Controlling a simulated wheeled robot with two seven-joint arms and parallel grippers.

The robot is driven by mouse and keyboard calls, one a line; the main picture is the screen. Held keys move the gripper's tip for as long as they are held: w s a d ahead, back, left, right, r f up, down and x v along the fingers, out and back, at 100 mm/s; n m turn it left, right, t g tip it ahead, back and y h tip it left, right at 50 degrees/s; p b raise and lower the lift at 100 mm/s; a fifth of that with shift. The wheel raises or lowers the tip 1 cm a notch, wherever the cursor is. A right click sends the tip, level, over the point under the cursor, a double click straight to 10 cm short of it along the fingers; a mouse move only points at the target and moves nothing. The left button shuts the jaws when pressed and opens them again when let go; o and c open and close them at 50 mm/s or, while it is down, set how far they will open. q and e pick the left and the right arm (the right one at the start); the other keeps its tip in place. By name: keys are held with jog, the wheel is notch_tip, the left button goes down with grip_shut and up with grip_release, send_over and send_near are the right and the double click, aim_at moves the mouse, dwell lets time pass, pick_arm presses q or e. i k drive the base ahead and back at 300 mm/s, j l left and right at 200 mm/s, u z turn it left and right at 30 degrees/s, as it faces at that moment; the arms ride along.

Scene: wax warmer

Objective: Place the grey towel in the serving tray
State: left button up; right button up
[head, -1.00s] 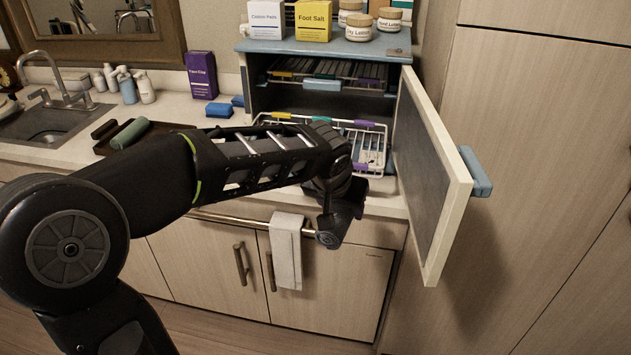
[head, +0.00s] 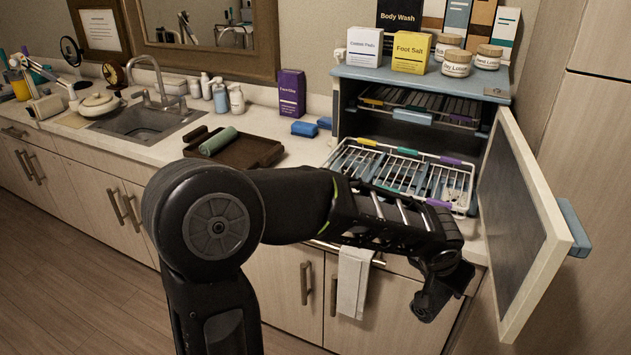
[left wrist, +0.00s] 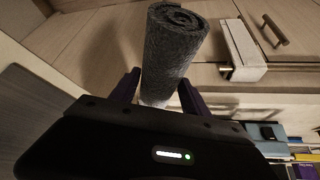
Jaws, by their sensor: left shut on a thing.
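The grey towel, a dark rolled bundle (left wrist: 175,45), stands between the fingers of my left gripper (left wrist: 157,92) in the left wrist view. The gripper is shut on its lower part. In the head view my left gripper (head: 437,290) hangs in front of the counter, below the open cabinet, and the towel cannot be made out there. The serving tray is a dark brown tray (head: 262,152) on the counter right of the sink, left of and behind my gripper. A green rolled towel (head: 218,140) lies in its left part; its right part is bare. My right gripper is not in view.
An open cabinet door (head: 520,220) stands right of my gripper. A wire rack (head: 400,170) extends from the cabinet. A purple box (head: 291,93) and blue sponges (head: 305,129) stand behind and right of the tray. A light cloth (head: 354,280) hangs on the rail.

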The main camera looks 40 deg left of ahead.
aim_at(246, 155)
jog(key=k+j, duration=0.1)
jog(key=j, duration=0.35)
jog(key=k+j+z, duration=0.15)
jog(key=j, duration=0.75)
jog(key=k+j+z, duration=0.15)
jog(key=j, duration=0.25)
jog(key=k+j, duration=0.15)
jog(key=j, duration=0.3)
jog(key=k+j+z, duration=0.15)
jog(key=j, duration=0.3)
jog(key=k+j, duration=0.1)
jog(key=j, duration=0.3)
jog(key=k+j+z, duration=0.15)
jog(key=j, duration=0.25)
jog(key=i+j, duration=0.4)
